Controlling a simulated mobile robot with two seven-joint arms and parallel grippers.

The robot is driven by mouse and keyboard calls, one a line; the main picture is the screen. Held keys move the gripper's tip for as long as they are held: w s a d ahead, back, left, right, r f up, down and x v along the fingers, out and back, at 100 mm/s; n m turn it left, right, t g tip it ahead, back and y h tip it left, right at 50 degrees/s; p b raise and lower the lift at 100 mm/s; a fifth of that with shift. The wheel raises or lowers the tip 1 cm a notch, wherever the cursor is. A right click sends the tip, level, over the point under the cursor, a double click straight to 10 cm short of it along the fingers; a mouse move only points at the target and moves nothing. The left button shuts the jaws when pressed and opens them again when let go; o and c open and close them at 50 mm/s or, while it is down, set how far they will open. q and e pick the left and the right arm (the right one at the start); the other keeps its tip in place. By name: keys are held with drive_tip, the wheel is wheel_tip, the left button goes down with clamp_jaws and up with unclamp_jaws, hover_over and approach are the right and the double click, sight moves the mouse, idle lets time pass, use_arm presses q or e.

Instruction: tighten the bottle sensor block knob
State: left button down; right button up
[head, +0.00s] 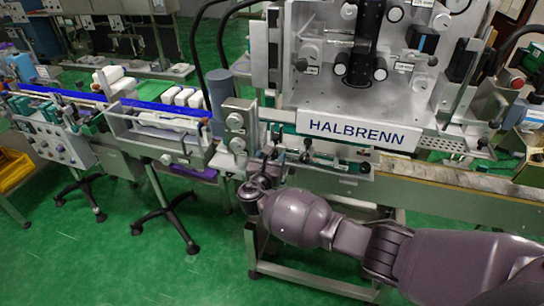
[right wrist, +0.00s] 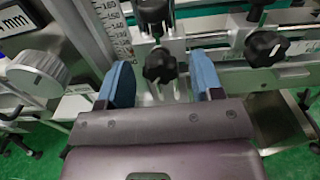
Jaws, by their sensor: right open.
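My right gripper (head: 264,168) reaches the front of the machine below the HALBRENN sign in the head view. In the right wrist view the right gripper (right wrist: 162,80) is open, with one blue finger on each side of a black lobed knob (right wrist: 160,65). Gaps show between the knob and both fingers, so it is not gripped. This knob sits below a metal block and rail, beside a ruler scale; I cannot read a label that names it as the sensor block knob. In the head view the arm and gripper largely hide it. My left gripper is not in view.
The ruler scale (right wrist: 112,30) stands close to the left finger. The conveyor (head: 460,180) runs right, and green floor (head: 130,265) is open in front.

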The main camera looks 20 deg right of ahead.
drive_tip(key=shift+w+d, duration=0.25)
drive_tip(key=shift+w, duration=0.05)
drive_tip(key=c, duration=0.9)
